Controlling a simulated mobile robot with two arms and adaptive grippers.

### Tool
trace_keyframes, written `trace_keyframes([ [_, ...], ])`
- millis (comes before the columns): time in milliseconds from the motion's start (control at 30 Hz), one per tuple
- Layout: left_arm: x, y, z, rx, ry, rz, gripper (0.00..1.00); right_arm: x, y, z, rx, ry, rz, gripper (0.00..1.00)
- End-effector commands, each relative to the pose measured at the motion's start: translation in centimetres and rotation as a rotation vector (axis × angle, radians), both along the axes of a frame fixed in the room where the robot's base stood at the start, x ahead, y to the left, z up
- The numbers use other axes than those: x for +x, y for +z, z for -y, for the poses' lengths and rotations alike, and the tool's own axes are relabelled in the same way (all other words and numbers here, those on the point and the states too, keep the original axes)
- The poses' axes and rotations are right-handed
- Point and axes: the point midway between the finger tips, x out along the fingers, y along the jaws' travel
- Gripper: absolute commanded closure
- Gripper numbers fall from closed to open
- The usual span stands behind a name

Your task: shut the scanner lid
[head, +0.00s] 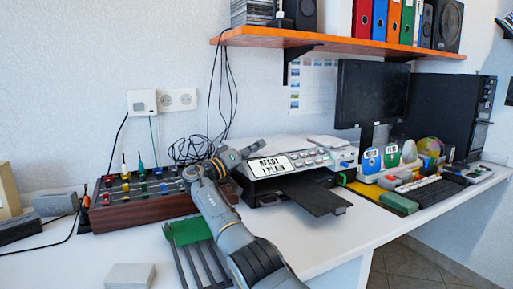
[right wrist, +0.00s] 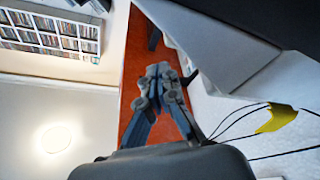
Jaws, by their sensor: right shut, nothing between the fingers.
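The scanner (head: 317,157) is a pale grey machine with a row of buttons and a dark tray sticking out in front. My right gripper (head: 256,148) is at the scanner's left rear, close to the top; contact is unclear. In the right wrist view its fingers (right wrist: 158,82) are together and empty, beside a large grey panel (right wrist: 225,45), perhaps the scanner's. My left gripper is out of view.
A wood-sided mixer (head: 135,190) with knobs stands left of my arm, black cables behind. An orange shelf (head: 340,42) hangs above. A monitor (head: 372,92) and small items stand to the right. A green piece with grey bars (head: 188,231) lies near the front.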

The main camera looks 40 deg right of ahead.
Motion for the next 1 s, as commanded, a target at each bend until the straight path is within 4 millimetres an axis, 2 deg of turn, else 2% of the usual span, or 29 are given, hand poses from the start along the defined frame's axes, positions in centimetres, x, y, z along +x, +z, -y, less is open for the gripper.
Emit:
trace_keyframes([
  [167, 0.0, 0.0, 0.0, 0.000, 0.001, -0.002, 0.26, 0.0, 0.8, 0.0, -0.001, 0.000, 0.002, 1.00],
  [500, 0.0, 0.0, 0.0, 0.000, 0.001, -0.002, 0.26, 0.0, 7.1, 0.0, -0.001, 0.000, 0.002, 1.00],
  [633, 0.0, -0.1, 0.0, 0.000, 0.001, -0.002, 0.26, 0.0, 8.9, 0.0, 0.001, 0.000, 0.002, 1.00],
  [800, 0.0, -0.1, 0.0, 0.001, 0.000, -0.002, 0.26, 0.0, 9.9, 0.0, 0.000, 0.000, 0.000, 1.00],
  [1000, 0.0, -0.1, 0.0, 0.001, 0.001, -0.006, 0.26, 0.0, 10.1, 0.0, 0.000, 0.000, -0.001, 1.00],
])
